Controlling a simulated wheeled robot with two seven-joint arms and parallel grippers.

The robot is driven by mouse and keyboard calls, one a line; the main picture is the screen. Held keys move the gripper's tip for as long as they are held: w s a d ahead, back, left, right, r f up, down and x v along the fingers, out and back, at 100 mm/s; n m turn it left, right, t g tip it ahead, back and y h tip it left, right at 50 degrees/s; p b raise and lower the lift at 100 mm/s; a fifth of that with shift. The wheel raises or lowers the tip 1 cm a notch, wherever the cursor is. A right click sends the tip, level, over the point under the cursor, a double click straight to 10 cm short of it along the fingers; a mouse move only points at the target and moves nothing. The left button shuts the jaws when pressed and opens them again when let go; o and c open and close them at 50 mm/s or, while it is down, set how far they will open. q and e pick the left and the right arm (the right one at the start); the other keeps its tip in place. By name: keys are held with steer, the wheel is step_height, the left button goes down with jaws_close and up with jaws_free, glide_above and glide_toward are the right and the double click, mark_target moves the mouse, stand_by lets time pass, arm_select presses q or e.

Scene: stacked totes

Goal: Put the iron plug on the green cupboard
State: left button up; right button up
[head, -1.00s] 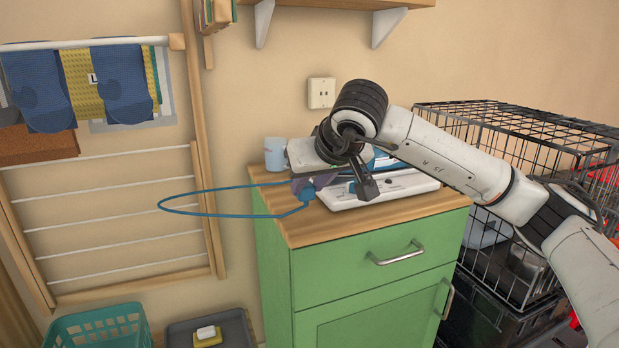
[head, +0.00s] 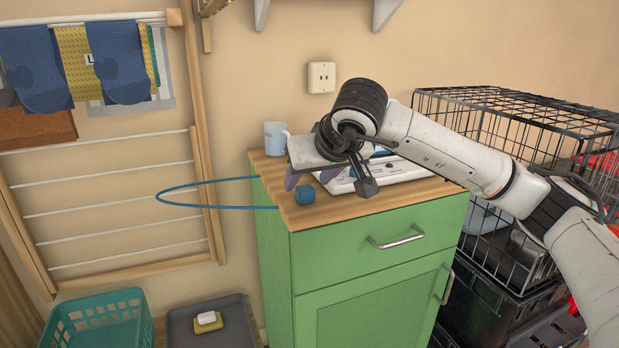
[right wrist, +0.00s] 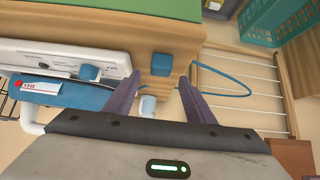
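The blue iron plug (head: 305,194) rests on the wooden top of the green cupboard (head: 350,256), near its front left corner. In the right wrist view the plug (right wrist: 161,64) sits on the wood ahead of my fingers, apart from them. My right gripper (head: 311,177) is open, its purple fingers just behind the plug; the right wrist view shows the gap between them (right wrist: 158,95). A blue cord (head: 185,186) loops out past the cupboard's left edge. The white iron station (head: 395,172) is partly hidden by my right arm. My left gripper is not in view.
A light blue mug (head: 275,138) stands at the cupboard's back left. A wall socket (head: 321,77) is above. A wooden drying rack (head: 203,130) stands left, a black wire crate (head: 515,130) right. A teal basket (head: 97,322) and grey tray (head: 213,325) are below left.

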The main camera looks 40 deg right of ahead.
steer(key=p+v, duration=0.1)
steer(key=v, duration=0.9)
